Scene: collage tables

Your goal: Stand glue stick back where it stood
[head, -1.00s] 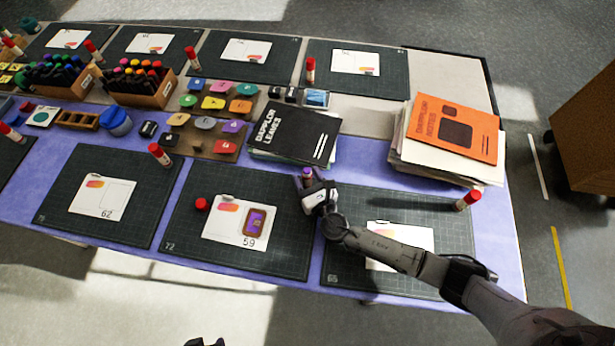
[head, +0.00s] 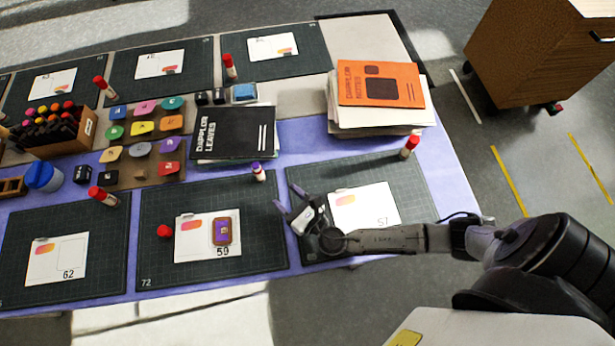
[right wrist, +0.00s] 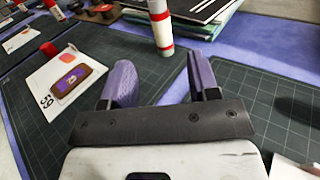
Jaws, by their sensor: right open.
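A glue stick without its cap (head: 258,172) stands upright at the far right corner of mat 72 (head: 150,268), with a purple top. In the right wrist view the glue stick (right wrist: 161,28) shows as a pale tube with red bands, just beyond the fingers; its top is cut off. A red cap (head: 164,231) lies on the left part of the same mat. My right gripper (head: 285,198) is open and empty, nearer and to the right of the stick, apart from it. Its purple fingers (right wrist: 158,62) are spread in the right wrist view. My left gripper is not in view.
A card with a brown-framed tile (head: 222,231) lies on mat 72. A black book stack (head: 235,135) stands behind the stick. An orange-topped stack (head: 380,85) is at the back right. Another capped glue stick (head: 409,147) stands on the right mat (head: 330,172).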

